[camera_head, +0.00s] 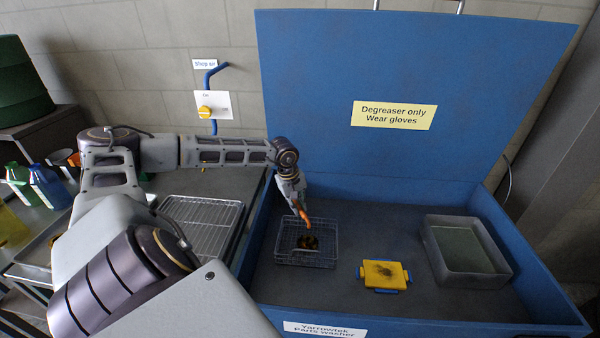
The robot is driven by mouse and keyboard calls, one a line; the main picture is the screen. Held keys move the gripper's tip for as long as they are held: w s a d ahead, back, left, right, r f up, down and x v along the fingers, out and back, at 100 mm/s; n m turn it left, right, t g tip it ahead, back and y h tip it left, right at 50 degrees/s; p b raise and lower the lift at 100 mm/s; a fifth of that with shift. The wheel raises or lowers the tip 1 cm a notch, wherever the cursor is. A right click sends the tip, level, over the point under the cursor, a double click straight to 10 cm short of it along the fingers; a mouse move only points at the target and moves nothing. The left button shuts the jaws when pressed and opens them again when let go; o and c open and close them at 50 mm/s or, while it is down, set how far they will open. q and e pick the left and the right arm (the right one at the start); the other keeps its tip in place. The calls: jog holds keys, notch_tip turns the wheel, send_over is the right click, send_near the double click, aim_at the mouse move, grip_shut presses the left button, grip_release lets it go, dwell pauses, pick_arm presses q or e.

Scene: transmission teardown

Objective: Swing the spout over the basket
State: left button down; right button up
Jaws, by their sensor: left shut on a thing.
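The wire basket (283,256) stands on the floor of the blue parts washer, left of its middle. A dark round part with an amber tint (308,242) lies in it. My left gripper (302,209) points down above the basket's back part. It is shut on a slim orange piece (306,222), which looks like the spout's end; the gripper hides the rest of it. The orange tip appears over the basket, just above the round part in the picture. Its exact height is hard to tell. My right gripper is out of view.
A yellow block with blue edges (384,275) and a grey tray of liquid (466,250) sit right of the basket. The washer's lid (415,60) stands open behind. A wire rack (203,222) lies on the bench at left. A shop air valve (206,112) is on the wall.

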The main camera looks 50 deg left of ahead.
pick_arm(q)
jog(key=c, duration=1.4)
grip_release()
jog(key=shift+s+a+r, duration=0.1)
jog(key=shift+s+r, duration=0.05)
jog(key=shift+r, duration=0.65)
jog(key=shift+s+a+r, duration=0.1)
jog(key=shift+s+r, duration=0.25)
jog(key=shift+r, duration=1.35)
jog(key=shift+s+a+r, duration=0.1)
jog(key=shift+s+r, duration=0.2)
jog(key=shift+r, duration=1.4)
jog(key=shift+s+a+r, duration=0.1)
jog(key=shift+s+r, duration=0.25)
jog(key=shift+r, duration=1.35)
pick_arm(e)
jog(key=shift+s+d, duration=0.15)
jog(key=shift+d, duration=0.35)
